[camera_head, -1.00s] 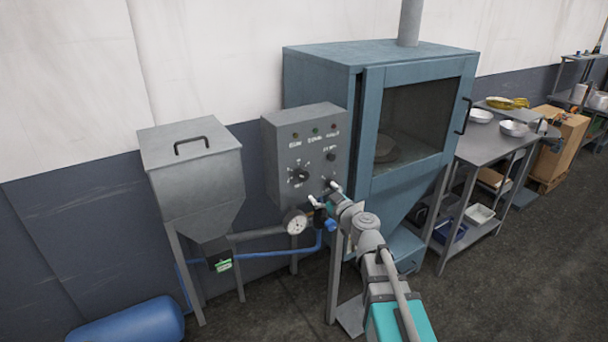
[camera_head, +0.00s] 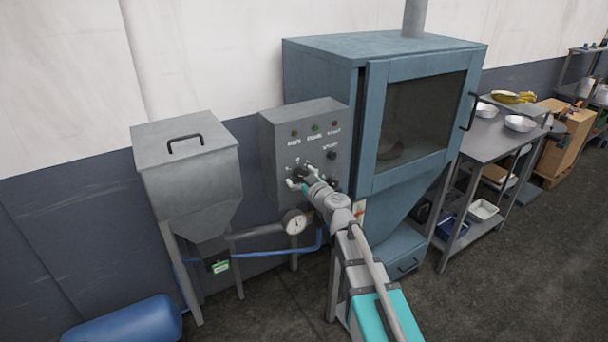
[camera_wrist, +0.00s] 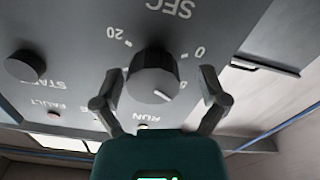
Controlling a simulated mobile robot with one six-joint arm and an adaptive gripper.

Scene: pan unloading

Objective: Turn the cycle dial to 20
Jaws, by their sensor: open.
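The cycle dial (camera_wrist: 152,75) is a dark round knob on the grey control box (camera_head: 275,160). In the wrist view, which shows the panel upside down, the marks 20, 0 and SEC surround it. A white pointer line on the knob's face points to the lower right of the picture, away from the 20. My gripper (camera_wrist: 158,92) is open, with one finger on each side of the dial. I cannot tell whether the fingers touch it. In the head view my gripper (camera_head: 300,182) is at the box front and hides most of the dial.
A black start knob (camera_wrist: 25,66) sits beside the dial on the same panel. A pressure gauge (camera_head: 295,222) is below the box. A blue cabinet (camera_head: 365,130) with a window stands to the right, a grey hopper (camera_head: 190,175) to the left.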

